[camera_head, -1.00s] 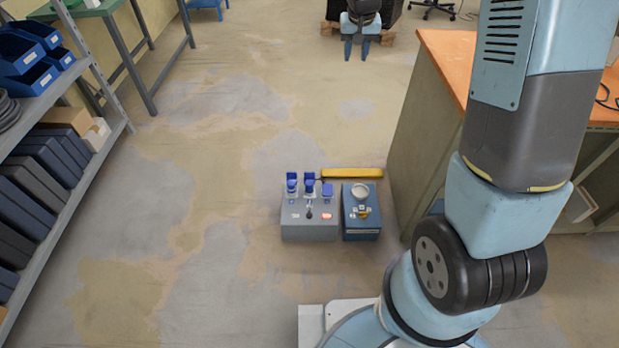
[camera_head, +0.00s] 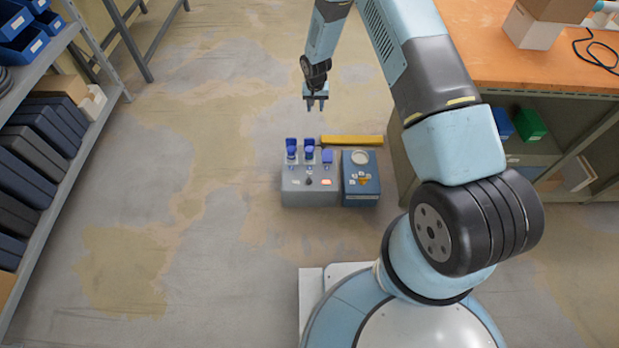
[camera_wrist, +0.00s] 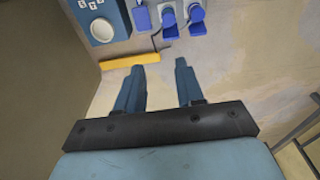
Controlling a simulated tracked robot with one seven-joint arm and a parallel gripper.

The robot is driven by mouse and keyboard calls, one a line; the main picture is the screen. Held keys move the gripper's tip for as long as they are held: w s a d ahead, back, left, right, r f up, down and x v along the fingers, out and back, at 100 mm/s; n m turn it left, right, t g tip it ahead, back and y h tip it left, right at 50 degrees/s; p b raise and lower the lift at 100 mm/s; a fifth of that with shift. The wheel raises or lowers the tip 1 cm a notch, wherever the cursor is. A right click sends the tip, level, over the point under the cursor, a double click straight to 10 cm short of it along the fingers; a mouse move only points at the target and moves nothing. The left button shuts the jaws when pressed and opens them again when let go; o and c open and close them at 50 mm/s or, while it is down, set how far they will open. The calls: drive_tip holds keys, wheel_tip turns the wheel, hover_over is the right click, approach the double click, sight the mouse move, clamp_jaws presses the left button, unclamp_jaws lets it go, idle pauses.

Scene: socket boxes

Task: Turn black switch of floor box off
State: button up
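The grey floor box (camera_head: 295,198) stands on the floor in the head view, with blue sockets (camera_head: 309,154) along its back. The small black switch (camera_head: 308,182) is on its front part, beside a reddish-white button (camera_head: 326,182); its position is too small to read. My gripper (camera_head: 316,102) hangs behind the box and above it, fingers downward. In the wrist view my gripper (camera_wrist: 160,78) is open and empty, its two fingers apart. The blue sockets (camera_wrist: 197,16) show at the top of that view; the black switch does not show there.
A blue box (camera_head: 361,199) with a round white socket stands right of the grey box. A yellow bar (camera_head: 352,140) lies behind it, near the orange-topped workbench (camera_head: 500,60). A shelf (camera_head: 60,190) stands at left. The floor between shelf and boxes is clear.

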drive_tip(key=g, duration=0.1)
hover_over(309, 180)
wheel_tip(309, 180, down, 24)
drive_tip(key=f, duration=1.3)
drive_tip(key=shift+w+f, duration=0.35)
drive_tip(key=shift+f, duration=0.05)
clamp_jaws()
drive_tip(key=shift+d, duration=0.15)
